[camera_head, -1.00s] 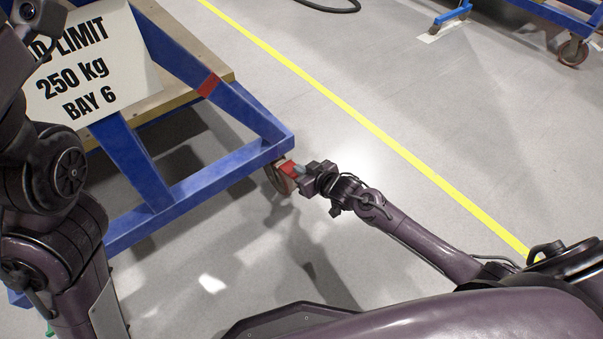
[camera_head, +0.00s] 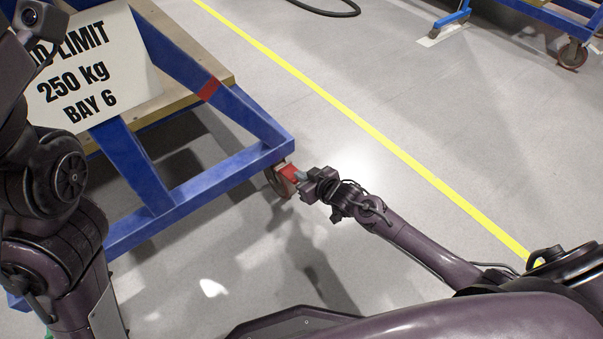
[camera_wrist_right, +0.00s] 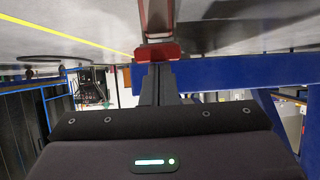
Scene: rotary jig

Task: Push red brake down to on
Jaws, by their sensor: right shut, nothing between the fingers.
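The red brake (camera_head: 289,172) is a small red pedal at the caster wheel (camera_head: 277,182) under the near right corner of the blue cart (camera_head: 235,165). My right gripper (camera_head: 301,180) is at the brake, its fingers shut with nothing between them. In the right wrist view the brake shows as a red plate (camera_wrist_right: 157,52) just beyond the shut fingertips (camera_wrist_right: 160,68); they overlap in the picture, and I cannot tell whether they touch. The brake's exact tilt is too small to read.
A sign (camera_head: 90,75) reading 250 kg, bay 6, hangs on the cart. A yellow line (camera_head: 370,140) crosses the grey floor. Another cart with a caster (camera_head: 571,54) stands at the top right. A black hose (camera_head: 325,9) lies at the top. Floor right of the cart is clear.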

